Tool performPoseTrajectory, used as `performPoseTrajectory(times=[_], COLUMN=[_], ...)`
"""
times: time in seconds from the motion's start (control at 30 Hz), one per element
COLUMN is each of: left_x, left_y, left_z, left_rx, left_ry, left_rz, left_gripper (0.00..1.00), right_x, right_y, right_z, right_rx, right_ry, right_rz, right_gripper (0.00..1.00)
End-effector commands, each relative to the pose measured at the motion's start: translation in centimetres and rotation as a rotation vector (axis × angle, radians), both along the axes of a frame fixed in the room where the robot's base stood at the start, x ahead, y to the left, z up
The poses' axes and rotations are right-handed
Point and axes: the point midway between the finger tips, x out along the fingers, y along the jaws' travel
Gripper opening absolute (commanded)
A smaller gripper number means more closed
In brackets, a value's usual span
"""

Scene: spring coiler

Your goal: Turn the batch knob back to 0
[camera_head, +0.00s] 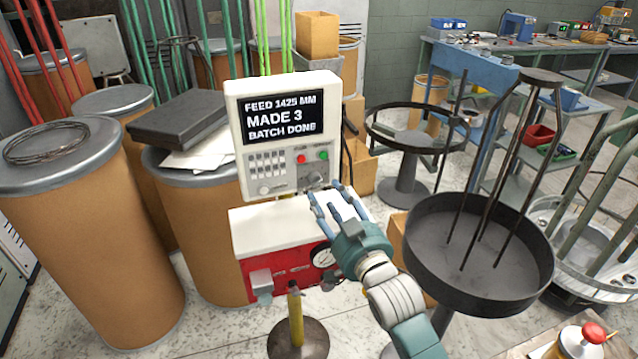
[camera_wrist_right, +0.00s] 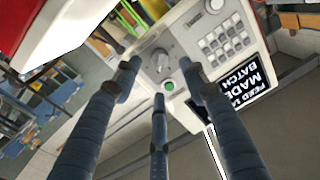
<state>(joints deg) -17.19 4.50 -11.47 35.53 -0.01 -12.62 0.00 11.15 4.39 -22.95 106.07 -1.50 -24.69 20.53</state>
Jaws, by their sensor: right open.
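The white control box (camera_head: 283,135) has a dark screen (camera_head: 282,118) reading "FEED 1425 MM, MADE 3, BATCH DONE". A grey knob (camera_head: 314,178) sits at the lower right of its face, below a red and a green button. In the right wrist view the knob (camera_wrist_right: 158,61) shows upside down, beyond the fingertips; its label and setting are not readable. A smaller knob (camera_head: 264,190) sits below the keypad. My right gripper (camera_head: 333,193) is open and empty, its three fingers pointing at the larger knob, seemingly just short of it. My left gripper is not in view.
A red and white machine body (camera_head: 268,222) with a gauge stands below the box. A round black tray with rods (camera_head: 480,285) is right of my arm. Brown drums (camera_head: 90,240) crowd the left. A workbench (camera_head: 470,60) stands at the back right.

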Motion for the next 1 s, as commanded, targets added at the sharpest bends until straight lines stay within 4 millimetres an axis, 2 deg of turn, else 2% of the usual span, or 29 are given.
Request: performPoseTrajectory(times=[0.1,0.3,0.47,0.73,0.77,0.93,0.97,1.0], left_x=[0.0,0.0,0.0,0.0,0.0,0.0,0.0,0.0], left_y=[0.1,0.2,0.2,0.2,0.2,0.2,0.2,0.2], left_z=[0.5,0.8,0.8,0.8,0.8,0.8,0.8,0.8], left_rx=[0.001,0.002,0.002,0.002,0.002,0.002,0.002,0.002], left_ry=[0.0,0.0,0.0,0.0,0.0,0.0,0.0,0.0], left_rz=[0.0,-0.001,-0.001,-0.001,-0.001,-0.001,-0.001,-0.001], left_gripper=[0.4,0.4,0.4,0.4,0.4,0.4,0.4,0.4], right_x=[2.3,4.9,5.8,5.9,5.9,5.9,5.9,5.9], right_y=[0.9,1.9,2.3,2.3,2.3,2.3,2.3,2.3], right_z=[0.2,0.1,0.0,0.0,0.0,-0.1,-0.1,-0.1], right_rx=[-0.001,0.0,0.0,-0.001,-0.001,-0.001,-0.001,-0.001], right_ry=[0.001,0.0,0.002,0.002,0.002,0.002,0.002,0.003], right_rz=[0.0,0.0,0.0,0.0,0.0,-0.001,-0.001,0.0], right_gripper=[0.43,0.43,0.43,0.43,0.39,0.05,0.0,0.0])
